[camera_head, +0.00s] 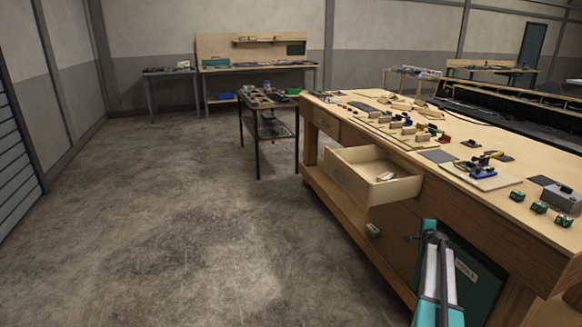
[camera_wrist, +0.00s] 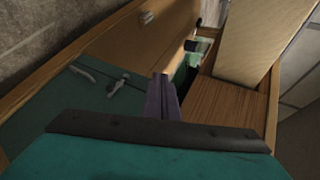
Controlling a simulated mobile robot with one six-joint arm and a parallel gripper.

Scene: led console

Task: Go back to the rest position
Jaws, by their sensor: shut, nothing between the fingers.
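My gripper (camera_head: 413,238) shows at the lower right in the head view, at the end of my teal and white arm. It is low in front of the wooden workbench (camera_head: 480,215), beside a teal panel (camera_head: 478,268) with a pale label. In the wrist view my gripper (camera_wrist: 162,82) has its dark fingers together with nothing between them. They point toward wooden surfaces and a dark gap. What lies directly beyond the fingertips is partly hidden by them.
An open, light wood drawer (camera_head: 345,178) sticks out of the workbench, with a small pale item (camera_head: 386,176) inside. Several small parts and boards lie on the benchtop. A dark cart (camera_head: 268,132) stands farther back. The concrete floor (camera_head: 180,220) on the left is clear.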

